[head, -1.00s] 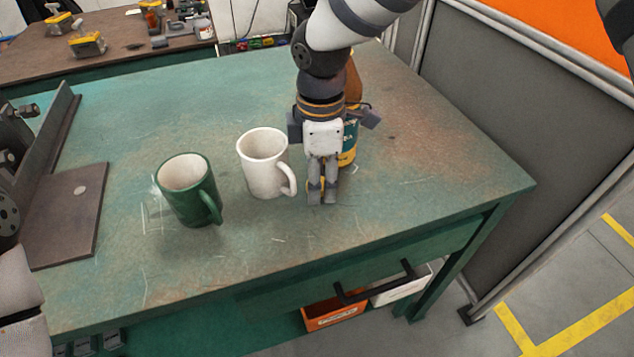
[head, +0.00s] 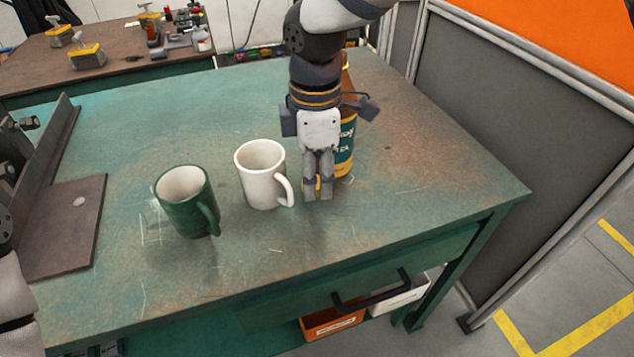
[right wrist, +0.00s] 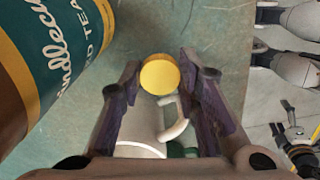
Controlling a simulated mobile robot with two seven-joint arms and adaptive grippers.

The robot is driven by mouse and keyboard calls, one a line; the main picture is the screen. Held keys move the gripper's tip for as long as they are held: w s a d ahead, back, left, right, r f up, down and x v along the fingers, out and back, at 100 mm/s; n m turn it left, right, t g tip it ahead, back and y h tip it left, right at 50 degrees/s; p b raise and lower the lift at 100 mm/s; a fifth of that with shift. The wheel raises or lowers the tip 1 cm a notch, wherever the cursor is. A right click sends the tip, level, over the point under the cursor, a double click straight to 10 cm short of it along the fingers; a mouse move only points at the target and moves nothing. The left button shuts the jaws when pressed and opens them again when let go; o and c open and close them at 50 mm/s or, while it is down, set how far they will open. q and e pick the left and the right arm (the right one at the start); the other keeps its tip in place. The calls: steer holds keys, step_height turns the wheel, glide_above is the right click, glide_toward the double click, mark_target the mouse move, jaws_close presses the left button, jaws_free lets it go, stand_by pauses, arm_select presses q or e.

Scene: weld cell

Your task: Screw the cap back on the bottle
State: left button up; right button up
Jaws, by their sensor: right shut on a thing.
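The bottle (head: 346,143) is brown with a teal and yellow label. It stands upright on the green bench, partly hidden behind my right arm, and its label fills the upper left of the right wrist view (right wrist: 60,50). My right gripper (head: 317,192) points down in front of the bottle, to the right of the white mug. It is shut on the round yellow cap (right wrist: 160,74), which sits between its fingertips in the right wrist view. In the head view only a bit of yellow shows at the fingers. The cap is apart from the bottle. My left gripper is not in view.
A white mug (head: 262,176) stands just left of my right gripper, and a green mug (head: 187,203) stands further left. A brown metal plate (head: 68,222) lies at the bench's left end. The bench (head: 420,190) is clear to the right of the bottle.

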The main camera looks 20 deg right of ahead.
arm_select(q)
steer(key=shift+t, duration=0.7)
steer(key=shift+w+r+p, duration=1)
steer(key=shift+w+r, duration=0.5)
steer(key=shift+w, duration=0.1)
arm_select(e)
steer(key=s+a+r, duration=0.6)
steer(key=s+r, duration=0.3)
steer(key=s, duration=0.2)
steer(key=shift+s, duration=0.35)
steer(key=shift+r, duration=0.1)
